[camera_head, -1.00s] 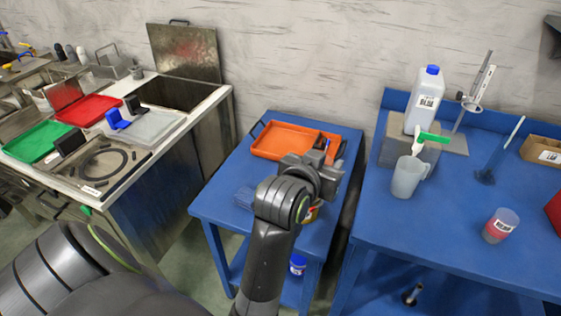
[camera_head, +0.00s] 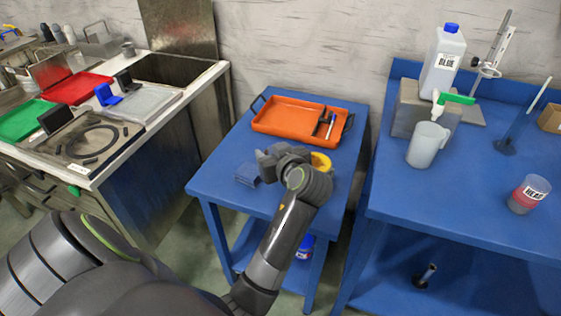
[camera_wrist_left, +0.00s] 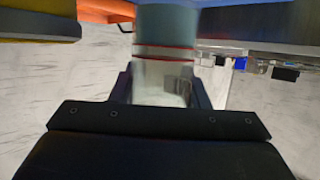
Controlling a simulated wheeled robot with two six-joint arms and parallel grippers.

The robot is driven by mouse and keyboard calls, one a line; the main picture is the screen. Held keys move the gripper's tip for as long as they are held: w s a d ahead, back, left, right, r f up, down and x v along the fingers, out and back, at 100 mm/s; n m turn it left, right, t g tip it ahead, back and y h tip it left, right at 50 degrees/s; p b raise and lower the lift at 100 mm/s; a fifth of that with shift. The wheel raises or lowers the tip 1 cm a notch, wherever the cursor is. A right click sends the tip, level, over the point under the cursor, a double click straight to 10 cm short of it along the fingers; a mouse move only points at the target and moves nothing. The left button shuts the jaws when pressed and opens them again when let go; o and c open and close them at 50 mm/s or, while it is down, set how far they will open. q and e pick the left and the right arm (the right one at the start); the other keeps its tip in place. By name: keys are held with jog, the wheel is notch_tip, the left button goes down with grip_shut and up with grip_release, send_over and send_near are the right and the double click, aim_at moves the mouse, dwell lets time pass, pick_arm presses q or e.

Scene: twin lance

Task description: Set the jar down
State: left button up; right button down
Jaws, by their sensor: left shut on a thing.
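The jar (camera_wrist_left: 165,75) shows in the left wrist view between my left gripper's fingers. It is a clear vessel with a grey-teal end and thin red bands, and its far end runs out of the picture. My left gripper (camera_head: 268,157) is shut on it. In the head view the gripper is over the middle of the small blue table (camera_head: 225,185), in front of the orange tray. There my gripper and wrist hide the jar, and I cannot tell whether it touches the table. My right gripper is not in view.
The orange tray (camera_head: 275,123) holds dark and blue pen-like items. A yellow round thing (camera_head: 321,162) sits just right of my wrist, partly hidden. The table's left front is bare. A pitcher (camera_head: 427,145) stands on the right bench.

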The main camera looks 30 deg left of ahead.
pick_arm(q)
jog(key=shift+f+b, duration=0.3)
jog(key=shift+f, duration=3.25)
jog(key=shift+f, duration=0.15)
jog(key=o, duration=1.1)
jog(key=shift+c, duration=0.2)
